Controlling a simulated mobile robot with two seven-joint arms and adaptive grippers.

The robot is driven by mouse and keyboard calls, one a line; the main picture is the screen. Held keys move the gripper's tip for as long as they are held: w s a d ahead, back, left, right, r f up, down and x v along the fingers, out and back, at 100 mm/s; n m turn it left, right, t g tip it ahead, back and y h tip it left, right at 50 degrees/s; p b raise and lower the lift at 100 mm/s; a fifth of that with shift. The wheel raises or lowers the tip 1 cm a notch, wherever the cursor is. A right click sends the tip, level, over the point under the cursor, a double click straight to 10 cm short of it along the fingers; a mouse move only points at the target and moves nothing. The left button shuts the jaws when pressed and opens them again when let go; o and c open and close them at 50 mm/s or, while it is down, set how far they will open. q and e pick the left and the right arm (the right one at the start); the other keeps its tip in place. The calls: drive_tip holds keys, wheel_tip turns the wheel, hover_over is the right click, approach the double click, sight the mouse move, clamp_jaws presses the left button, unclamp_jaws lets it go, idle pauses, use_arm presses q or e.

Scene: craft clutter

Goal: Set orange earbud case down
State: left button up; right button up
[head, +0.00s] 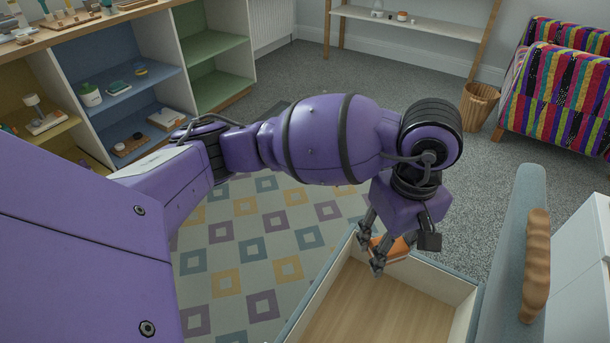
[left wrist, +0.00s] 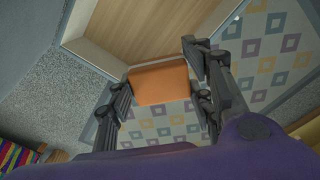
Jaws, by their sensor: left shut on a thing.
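The orange earbud case (head: 397,247) is between the fingers of my left gripper (head: 392,256), which is shut on it. The fingers partly hide the case in the head view. In the left wrist view the case (left wrist: 158,84) shows as a plain orange block between the two dark fingers. It is held near the far rim of an open drawer (head: 375,312) with a pale wood bottom. The drawer's pale wood bottom and rim also show in the left wrist view (left wrist: 150,35). I cannot tell the case's exact height above the drawer. My right gripper is in neither view.
The visible drawer floor is bare. The drawer front (head: 520,225) has a wooden handle (head: 537,265). A patterned rug (head: 245,230) lies to the left. An open shelf unit (head: 135,65) with small items stands at upper left, and a wicker basket (head: 479,106) at upper right.

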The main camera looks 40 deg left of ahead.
use_arm(q)
drive_tip(key=d+f+n, duration=0.3)
drive_tip(key=f+n, duration=0.8)
drive_tip(key=n, duration=0.5)
drive_tip(key=d+f+n, duration=0.3)
drive_tip(key=f+n, duration=0.8)
drive_tip(key=n, duration=0.6)
drive_tip(key=n+b, duration=0.9)
drive_tip(key=n, duration=0.2)
hover_over(377, 312)
drive_tip(key=s, duration=0.1)
drive_tip(key=f, duration=1.6)
drive_tip(key=shift+s+d+f, duration=0.15)
drive_tip(key=shift+d+f, duration=0.05)
drive_tip(key=shift+d, duration=0.1)
drive_tip(key=shift+w+a+f, duration=0.2)
drive_tip(key=shift+w+f, duration=0.05)
drive_tip(key=shift+w, duration=0.1)
drive_tip(key=shift+w+a+f+b, duration=0.1)
drive_tip(key=shift+w+f+b, duration=0.1)
drive_tip(key=shift+f+b, duration=0.15)
wheel_tip(377, 312, down, 3)
drive_tip(key=shift+w+f+b, duration=0.1)
drive_tip(key=shift+b, duration=0.8)
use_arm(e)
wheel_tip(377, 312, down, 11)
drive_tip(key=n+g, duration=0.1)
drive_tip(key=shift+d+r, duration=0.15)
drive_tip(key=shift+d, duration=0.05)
